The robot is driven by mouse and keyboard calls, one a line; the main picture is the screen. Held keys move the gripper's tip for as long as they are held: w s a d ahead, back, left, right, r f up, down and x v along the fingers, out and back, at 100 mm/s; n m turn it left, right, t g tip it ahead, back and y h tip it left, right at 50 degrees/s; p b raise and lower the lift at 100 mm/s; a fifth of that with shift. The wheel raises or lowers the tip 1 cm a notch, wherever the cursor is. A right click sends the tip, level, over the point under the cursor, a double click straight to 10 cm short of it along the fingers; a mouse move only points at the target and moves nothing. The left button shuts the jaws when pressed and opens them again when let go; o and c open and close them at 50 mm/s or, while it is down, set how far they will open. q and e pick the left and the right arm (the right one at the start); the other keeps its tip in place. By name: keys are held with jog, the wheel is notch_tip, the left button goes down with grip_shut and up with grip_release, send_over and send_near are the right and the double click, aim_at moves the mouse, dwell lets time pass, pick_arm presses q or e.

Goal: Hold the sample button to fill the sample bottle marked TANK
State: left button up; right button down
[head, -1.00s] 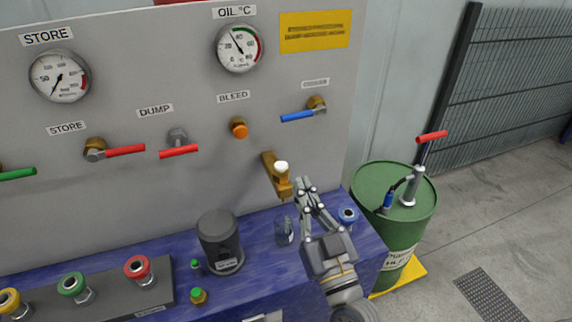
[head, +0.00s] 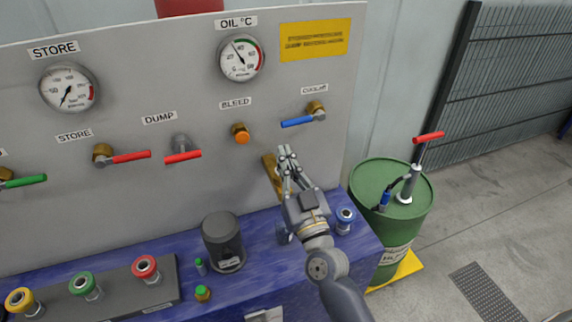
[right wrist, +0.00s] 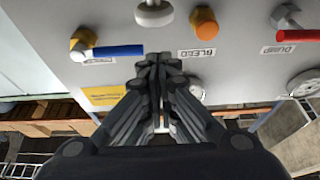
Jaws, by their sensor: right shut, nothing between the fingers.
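The sample valve is a brass spout (head: 269,168) low on the grey panel, partly behind my right gripper. Its white sample button (right wrist: 153,12) shows at the top edge of the right wrist view; in the head view my fingers hide it. My right gripper (head: 287,152) is shut and empty, its fingertips in front of the button; I cannot tell whether they touch it. My left gripper is not in view.
An orange bleed knob (head: 240,133) and a blue-handled valve (head: 298,122) sit above the spout. A green drum (head: 392,200) stands right of the bench.

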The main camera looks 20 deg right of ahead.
jog(key=shift+s+d+f, duration=0.1)
jog(key=shift+s+f, duration=0.05)
jog(key=shift+f, duration=1.3)
jog(key=shift+f, duration=0.1)
